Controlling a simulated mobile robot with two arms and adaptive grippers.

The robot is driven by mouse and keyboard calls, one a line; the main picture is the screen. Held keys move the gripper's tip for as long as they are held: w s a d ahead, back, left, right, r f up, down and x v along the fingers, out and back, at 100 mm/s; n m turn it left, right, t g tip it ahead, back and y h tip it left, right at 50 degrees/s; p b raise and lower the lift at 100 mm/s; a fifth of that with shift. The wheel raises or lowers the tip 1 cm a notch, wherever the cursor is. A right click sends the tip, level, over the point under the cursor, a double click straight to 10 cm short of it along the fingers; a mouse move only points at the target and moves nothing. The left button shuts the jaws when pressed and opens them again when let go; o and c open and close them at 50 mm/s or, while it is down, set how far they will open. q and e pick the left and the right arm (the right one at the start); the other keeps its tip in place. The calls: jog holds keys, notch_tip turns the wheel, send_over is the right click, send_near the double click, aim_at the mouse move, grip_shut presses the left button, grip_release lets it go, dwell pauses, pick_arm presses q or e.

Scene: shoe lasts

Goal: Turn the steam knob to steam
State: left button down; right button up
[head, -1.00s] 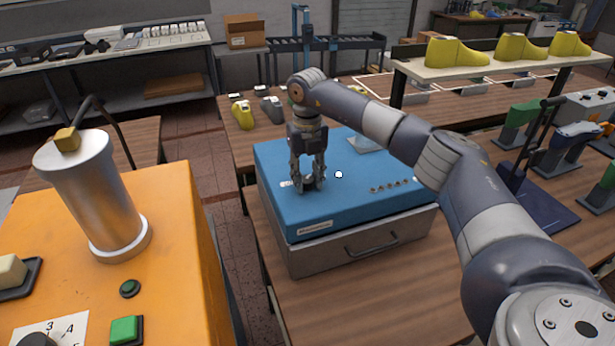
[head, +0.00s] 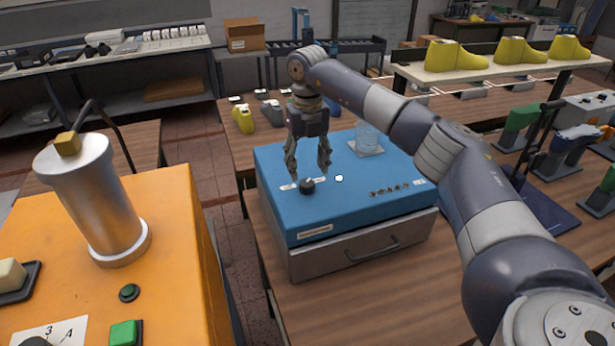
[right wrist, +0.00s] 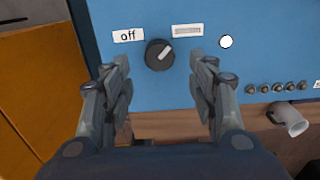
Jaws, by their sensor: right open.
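The blue steamer box (head: 285,155) stands on the wooden table. Its black knob (head: 307,186) is on the top near the left; in the right wrist view the knob (right wrist: 159,54) has a white pointer aimed up and right, towards the right-hand label (right wrist: 187,30), whose text I cannot read. The "off" label (right wrist: 128,35) is up and left of the knob. My right gripper (head: 308,174) is open and empty just above the knob, its fingers spread and apart from it. The knob is fully visible between the fingertips in the right wrist view. My left gripper is out of view.
A round white lamp (head: 339,178) and several small studs (head: 390,188) are right of the knob. A clear container (head: 368,138) stands at the back of the box. An orange machine (head: 170,230) with a silver cylinder (head: 95,200) is at the left.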

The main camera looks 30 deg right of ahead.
aim_at(307, 184)
notch_tip(307, 184, up, 7)
jog(key=shift+f, duration=0.15)
dwell(0.5)
